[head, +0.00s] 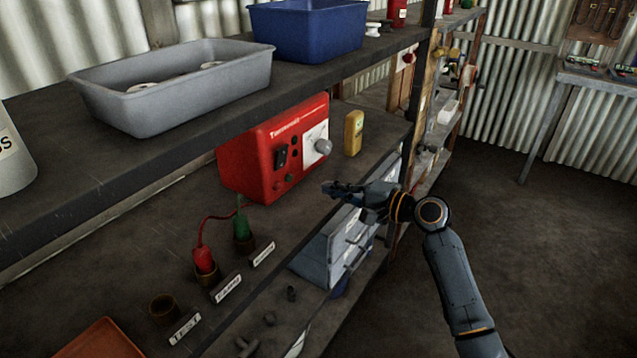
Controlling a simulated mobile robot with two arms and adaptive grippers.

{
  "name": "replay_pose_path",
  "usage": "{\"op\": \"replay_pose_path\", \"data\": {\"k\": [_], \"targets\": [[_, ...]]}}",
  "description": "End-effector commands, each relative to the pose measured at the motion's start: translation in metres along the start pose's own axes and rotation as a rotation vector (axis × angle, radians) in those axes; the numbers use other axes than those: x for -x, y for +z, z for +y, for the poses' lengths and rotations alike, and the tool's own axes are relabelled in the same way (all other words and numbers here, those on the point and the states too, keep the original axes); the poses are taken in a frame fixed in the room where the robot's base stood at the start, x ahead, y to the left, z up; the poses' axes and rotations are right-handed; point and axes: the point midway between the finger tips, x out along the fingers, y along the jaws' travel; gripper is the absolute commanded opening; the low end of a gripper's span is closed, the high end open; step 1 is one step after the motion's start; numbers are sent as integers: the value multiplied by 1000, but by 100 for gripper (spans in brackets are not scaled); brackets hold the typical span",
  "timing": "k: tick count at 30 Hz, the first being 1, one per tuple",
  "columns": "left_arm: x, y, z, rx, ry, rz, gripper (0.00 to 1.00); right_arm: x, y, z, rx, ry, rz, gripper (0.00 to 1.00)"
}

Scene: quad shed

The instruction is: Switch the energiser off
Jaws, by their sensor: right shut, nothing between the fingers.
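The energiser (252,146) is a red box on the middle shelf. Its front carries a black rocker switch (281,158), a grey round knob (323,147) on a white plate, and small terminals below. I cannot tell which way the rocker is set. My right gripper (328,188) is shut and empty, in front of the energiser and a little below the knob, pointing left. It appears apart from the box. My left gripper is not in view.
A red plug (204,258) and a green plug (242,226) stand in holders on the shelf, with labels in front. A yellow tester (354,133) stands right of the energiser. The upper shelf holds a grey tub (172,112) and a blue tub (308,35). Open floor lies right.

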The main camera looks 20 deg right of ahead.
Motion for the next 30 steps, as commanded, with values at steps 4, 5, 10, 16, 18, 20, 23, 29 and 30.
{"op": "replay_pose_path", "data": {"k": [4, 5, 10, 16, 18, 20, 23, 29, 30], "targets": [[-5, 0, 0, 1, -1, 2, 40, 18, 0, 8, 0, 1, 1, 0], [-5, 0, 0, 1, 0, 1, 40, 20, 0, 8, 0, 0, 1, 0], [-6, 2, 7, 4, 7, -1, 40, 25, 0, 8, -1, -1, -1, 0], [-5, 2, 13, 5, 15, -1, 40, 25, 0, 8, -1, -1, -1, 0], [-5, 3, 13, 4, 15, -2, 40, 25, 0, 8, 0, -1, -1, 0], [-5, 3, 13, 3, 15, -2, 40, 25, 0, 8, 0, -1, -1, 0], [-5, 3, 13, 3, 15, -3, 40, 24, 0, 10, -1, 1, 0, 0], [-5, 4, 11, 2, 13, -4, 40, 16, -10, 71, 2, 101, 58, 0], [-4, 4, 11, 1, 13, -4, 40, 15, -12, 97, 7, 144, 78, 0]]}}
